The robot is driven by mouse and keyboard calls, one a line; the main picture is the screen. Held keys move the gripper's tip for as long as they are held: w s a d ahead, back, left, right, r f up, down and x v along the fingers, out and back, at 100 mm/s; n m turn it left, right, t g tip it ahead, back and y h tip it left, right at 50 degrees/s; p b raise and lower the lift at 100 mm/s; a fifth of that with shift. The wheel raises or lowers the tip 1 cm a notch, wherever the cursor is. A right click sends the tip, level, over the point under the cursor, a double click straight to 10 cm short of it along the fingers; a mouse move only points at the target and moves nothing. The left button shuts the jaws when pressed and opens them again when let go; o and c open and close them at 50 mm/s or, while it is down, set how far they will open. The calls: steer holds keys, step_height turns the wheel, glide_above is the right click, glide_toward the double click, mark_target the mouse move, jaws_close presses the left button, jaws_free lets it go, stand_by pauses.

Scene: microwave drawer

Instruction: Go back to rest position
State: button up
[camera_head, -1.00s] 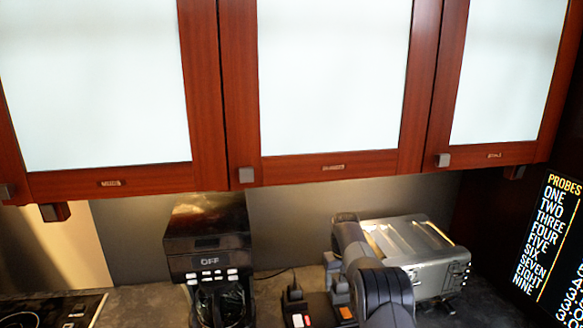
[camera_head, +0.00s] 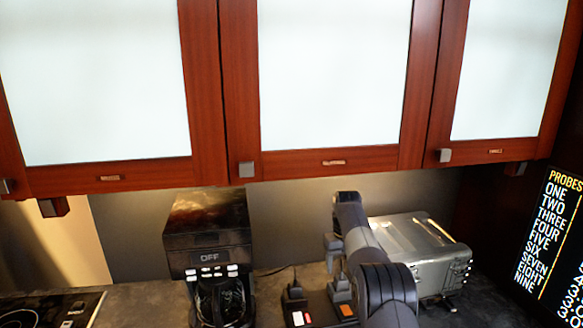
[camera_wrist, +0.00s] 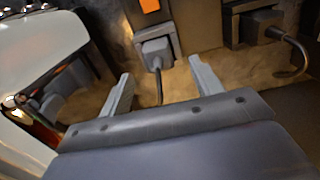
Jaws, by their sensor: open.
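My gripper (camera_wrist: 162,80) is open in the wrist view, its two grey fingers apart with nothing between them. Beyond the fingers are a grey plug with a cord (camera_wrist: 155,50) and the dark counter. In the head view my arm rises at the lower right, between the coffee maker (camera_head: 208,245) and the silver toaster (camera_head: 420,250). The gripper's fingertips cannot be made out clearly in the head view.
Red-brown cabinets with frosted doors (camera_head: 335,75) hang above the counter (camera_head: 140,300). A power strip (camera_head: 320,308) with plugs lies by my arm. A cooktop (camera_head: 45,310) is at lower left, and a black text board (camera_head: 555,245) at right.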

mark_target(341, 278)
step_height(341, 278, up, 5)
steer(key=shift+a+r+p, duration=0.1)
steer(key=shift+p, duration=0.2)
step_height(341, 278, down, 12)
steer(key=shift+r+p, duration=0.25)
steer(key=shift+p, duration=0.15)
step_height(341, 278, up, 4)
steer(key=shift+s+f, duration=0.1)
steer(key=shift+f, duration=0.15)
steer(key=shift+b, duration=0.6)
steer(key=shift+r, duration=0.35)
